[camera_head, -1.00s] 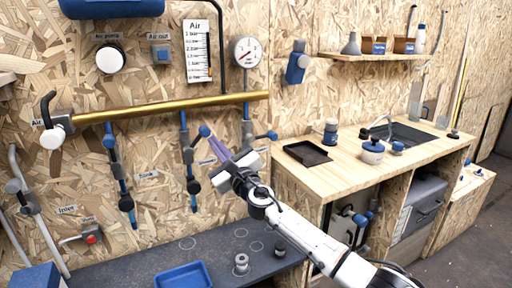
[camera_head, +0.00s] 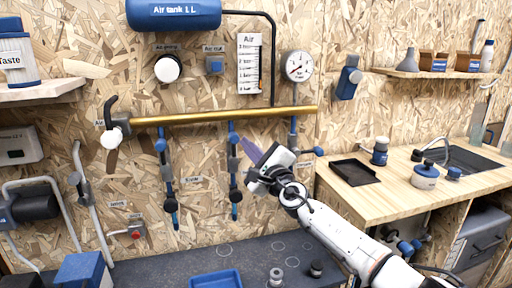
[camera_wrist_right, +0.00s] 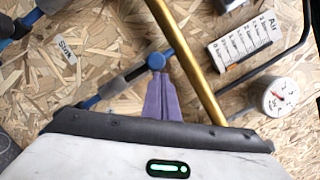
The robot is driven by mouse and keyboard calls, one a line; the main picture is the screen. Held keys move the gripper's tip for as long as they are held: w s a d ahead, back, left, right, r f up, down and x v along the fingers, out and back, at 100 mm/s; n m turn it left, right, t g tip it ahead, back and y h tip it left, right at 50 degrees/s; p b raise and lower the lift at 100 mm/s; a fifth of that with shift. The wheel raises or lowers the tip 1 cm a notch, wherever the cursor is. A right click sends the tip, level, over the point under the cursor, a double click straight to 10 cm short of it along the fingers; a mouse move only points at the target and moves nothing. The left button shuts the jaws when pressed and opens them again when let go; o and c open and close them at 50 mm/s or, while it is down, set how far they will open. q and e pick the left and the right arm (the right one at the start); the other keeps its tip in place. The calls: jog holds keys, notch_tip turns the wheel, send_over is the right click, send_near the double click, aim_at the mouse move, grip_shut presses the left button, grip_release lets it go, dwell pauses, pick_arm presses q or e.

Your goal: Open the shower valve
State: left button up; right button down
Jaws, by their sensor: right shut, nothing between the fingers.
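Blue pipes with valves hang from the brass pipe. The valve handle (camera_head: 233,139) on the middle pipe is in line with its pipe. In the right wrist view this blue handle (camera_wrist_right: 158,62) lies at the tip of my fingers. The label beside this pipe is hidden or unreadable, so I cannot confirm it is the shower valve. My right gripper (camera_head: 246,140) has its purple fingers shut and empty just right of the handle. It also shows in the right wrist view (camera_wrist_right: 160,75); whether it touches the handle is unclear. My left gripper is not in view.
The brass pipe (camera_head: 210,116) runs above the valves. The left pipe's handle (camera_head: 160,145) also lies along its pipe; the right pipe's handle (camera_head: 319,151) points sideways. A dark bench (camera_head: 140,268) with a blue tray (camera_head: 215,280) is below, and a wooden counter (camera_head: 400,192) is at right.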

dwell(0.6)
jog(key=s+d+f+p, duration=0.3)
jog(key=s+d+p, duration=0.1)
jog(key=s+d, duration=0.4)
jog(key=s+f+m+g+h, duration=0.2)
jog(key=s+f+m, duration=0.6)
jog(key=f+m, duration=0.4)
jog(key=s+f+m+g+h, duration=0.2)
jog(key=s+f+m, duration=0.6)
jog(key=f+m, duration=0.4)
jog(key=s+d+f+m+g, duration=0.2)
jog(key=s+f+m, duration=0.3)
jog(key=s+m, duration=0.3)
jog(key=s+d+f+m+g+h, duration=0.1)
jog(key=s+d+f+m, duration=0.3)
jog(key=s+m, duration=0.5)
jog(key=s+d+f+m+g+h, duration=0.1)
jog(key=s+d+f+m+g, duration=0.1)
jog(key=s+f+m, duration=0.3)
jog(key=s+m, duration=0.3)
jog(key=s, duration=0.2)
jog(key=shift+d+f+m+g, duration=0.3)
jog(key=shift+d+f, duration=0.1)
jog(key=shift+w, duration=0.1)
